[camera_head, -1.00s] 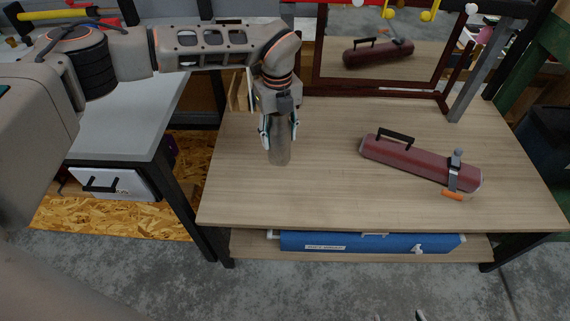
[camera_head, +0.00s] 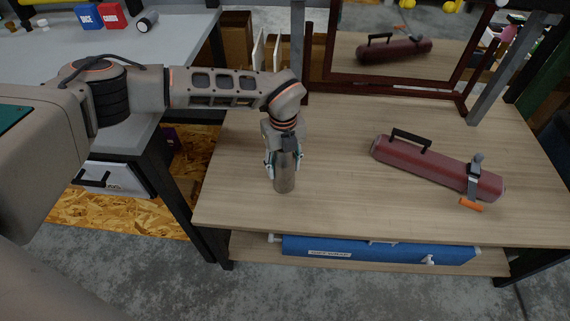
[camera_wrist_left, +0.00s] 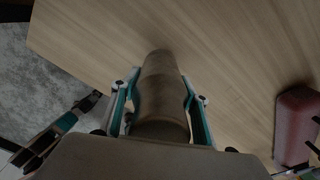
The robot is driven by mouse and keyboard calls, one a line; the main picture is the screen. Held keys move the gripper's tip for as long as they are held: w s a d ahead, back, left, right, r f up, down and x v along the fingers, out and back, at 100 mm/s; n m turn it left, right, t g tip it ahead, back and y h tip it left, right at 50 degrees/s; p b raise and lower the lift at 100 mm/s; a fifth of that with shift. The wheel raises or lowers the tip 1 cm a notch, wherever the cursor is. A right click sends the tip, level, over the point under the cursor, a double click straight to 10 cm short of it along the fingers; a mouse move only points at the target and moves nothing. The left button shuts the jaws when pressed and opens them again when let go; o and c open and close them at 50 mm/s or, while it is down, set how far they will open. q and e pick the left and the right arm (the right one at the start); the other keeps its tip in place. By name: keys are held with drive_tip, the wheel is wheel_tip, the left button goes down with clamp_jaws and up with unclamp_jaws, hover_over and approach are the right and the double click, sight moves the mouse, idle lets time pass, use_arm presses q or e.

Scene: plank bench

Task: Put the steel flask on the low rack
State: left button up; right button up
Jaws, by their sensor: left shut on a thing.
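The steel flask (camera_head: 285,181) is a grey-brown metal cylinder held upright over the left part of the plank bench top (camera_head: 345,205). My left gripper (camera_head: 283,163) is shut on its upper part. In the left wrist view the flask (camera_wrist_left: 162,85) sits between the fingers of the left gripper (camera_wrist_left: 160,110). I cannot tell whether its base touches the wood. The low rack appears to be the lower plank shelf (camera_head: 255,250) under the bench. In the left wrist view, what looks like my right gripper (camera_wrist_left: 55,135) shows at lower left; its opening is unclear.
A dark red toolbox (camera_head: 420,160) with a black handle lies on the bench's right. A blue case (camera_head: 375,251) fills much of the lower shelf. A mirror in a dark red frame (camera_head: 400,85) stands behind. A grey table (camera_head: 135,50) is at left.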

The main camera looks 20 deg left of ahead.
use_arm(q)
drive_tip(key=shift+r, duration=0.25)
drive_tip(key=o, duration=1.5)
drive_tip(key=shift+f, duration=0.2)
